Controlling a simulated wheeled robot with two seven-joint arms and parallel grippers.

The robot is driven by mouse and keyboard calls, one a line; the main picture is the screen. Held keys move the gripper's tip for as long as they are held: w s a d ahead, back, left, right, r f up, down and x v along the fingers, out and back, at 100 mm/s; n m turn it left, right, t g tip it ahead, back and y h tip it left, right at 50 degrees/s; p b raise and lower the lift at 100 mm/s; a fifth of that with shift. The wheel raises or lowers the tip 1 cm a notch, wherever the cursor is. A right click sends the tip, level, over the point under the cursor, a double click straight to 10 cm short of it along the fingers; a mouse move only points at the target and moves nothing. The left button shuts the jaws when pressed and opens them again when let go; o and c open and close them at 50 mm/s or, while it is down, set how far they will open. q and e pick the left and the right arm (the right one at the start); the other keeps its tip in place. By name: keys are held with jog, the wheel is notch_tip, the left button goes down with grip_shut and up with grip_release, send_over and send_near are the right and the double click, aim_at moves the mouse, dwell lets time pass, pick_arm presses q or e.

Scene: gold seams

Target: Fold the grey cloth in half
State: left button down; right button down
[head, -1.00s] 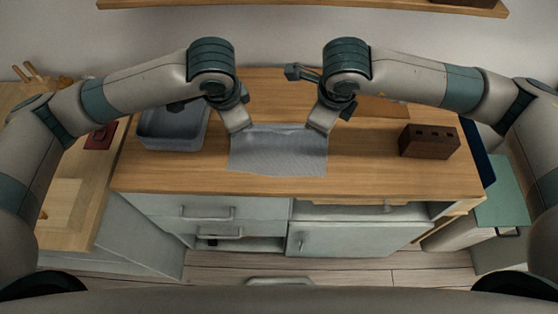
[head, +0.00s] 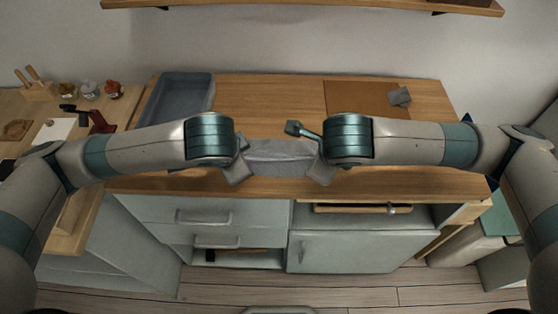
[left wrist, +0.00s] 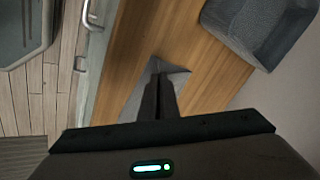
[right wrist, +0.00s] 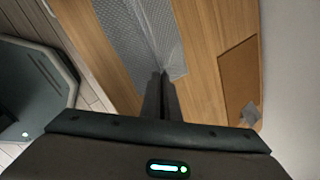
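The grey cloth (head: 280,160) lies on the wooden counter between my two grippers. It shows as a narrow band in the head view, its ends partly hidden by the grippers. In the right wrist view the cloth (right wrist: 128,45) shows a darker and a lighter part meeting along a line, like overlapping layers. My left gripper (head: 238,177) is shut at the cloth's left end; its fingers lie together over the cloth (left wrist: 180,82) in the left wrist view. My right gripper (head: 320,177) is shut at the right end, with cloth at its fingertips.
A grey tray (head: 180,95) stands at the back left of the counter (head: 265,100). A brown board (head: 350,97) with a small grey object (head: 400,96) lies at the back right. A shelf (head: 300,5) hangs above. The counter's middle back is clear.

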pick_arm(q)
jog(key=shift+a, duration=0.25)
pick_arm(e)
jog(key=shift+d, duration=0.25)
pick_arm(q)
jog(key=c, duration=1.8)
grip_release()
pick_arm(e)
jog(key=c, duration=1.8)
grip_release()
pick_arm(q)
jog(key=shift+o, duration=0.6)
jog(key=shift+s+d, duration=0.1)
jog(key=shift+d, duration=0.05)
pick_arm(e)
jog(key=shift+o, duration=0.6)
jog(key=shift+s+a, duration=0.1)
jog(key=shift+a, duration=0.05)
pick_arm(q)
jog(key=shift+s+f, duration=0.1)
pick_arm(e)
jog(key=shift+s, duration=0.1)
